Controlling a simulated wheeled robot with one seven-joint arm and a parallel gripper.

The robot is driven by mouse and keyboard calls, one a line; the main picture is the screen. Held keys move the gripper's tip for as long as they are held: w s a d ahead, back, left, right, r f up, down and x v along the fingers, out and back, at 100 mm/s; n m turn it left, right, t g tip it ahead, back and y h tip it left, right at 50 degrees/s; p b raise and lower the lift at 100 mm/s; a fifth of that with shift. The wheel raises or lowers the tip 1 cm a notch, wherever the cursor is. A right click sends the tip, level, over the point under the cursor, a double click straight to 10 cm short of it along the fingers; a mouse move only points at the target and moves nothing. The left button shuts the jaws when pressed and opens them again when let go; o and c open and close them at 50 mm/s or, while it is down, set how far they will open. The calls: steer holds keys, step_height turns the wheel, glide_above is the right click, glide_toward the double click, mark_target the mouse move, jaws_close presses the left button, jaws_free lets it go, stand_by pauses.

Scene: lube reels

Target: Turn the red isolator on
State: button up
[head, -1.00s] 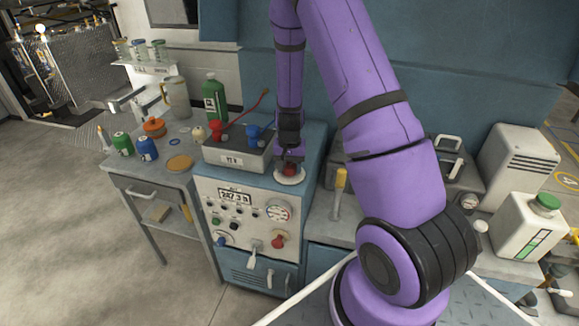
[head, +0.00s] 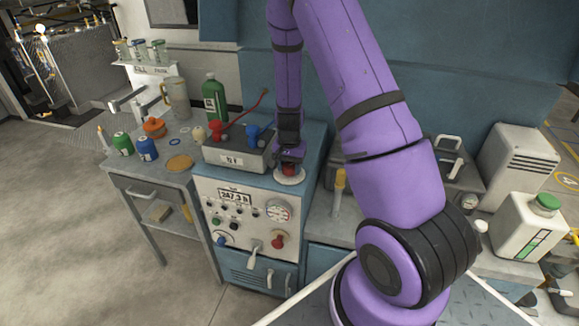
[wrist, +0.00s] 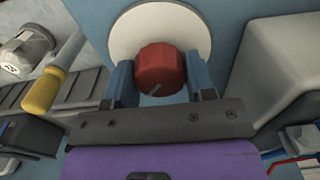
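The red isolator is a red knob (wrist: 160,68) on a round white plate (wrist: 120,35), on top of the blue-and-white cabinet (head: 205,190). In the wrist view it sits between the two blue fingers of my gripper (wrist: 158,80). Both fingers appear to touch its sides, so my gripper looks shut on it. A short pale mark shows on the knob, slanted. In the head view my gripper (head: 290,168) is low over the white plate and mostly hides the knob.
A grey box with red and blue levers (head: 235,153) stands close left of my gripper. A yellow-handled tool (head: 339,185) stands to the right. The cabinet front holds another red knob (head: 278,240). A bench with bottles (head: 147,149) is farther left.

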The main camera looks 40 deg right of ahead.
mark_target(289, 165)
steer(key=o, duration=0.4)
steer(key=shift+r, duration=0.1)
step_height(289, 165, up, 11)
steer(key=shift+f, duration=0.15)
stand_by(0.4)
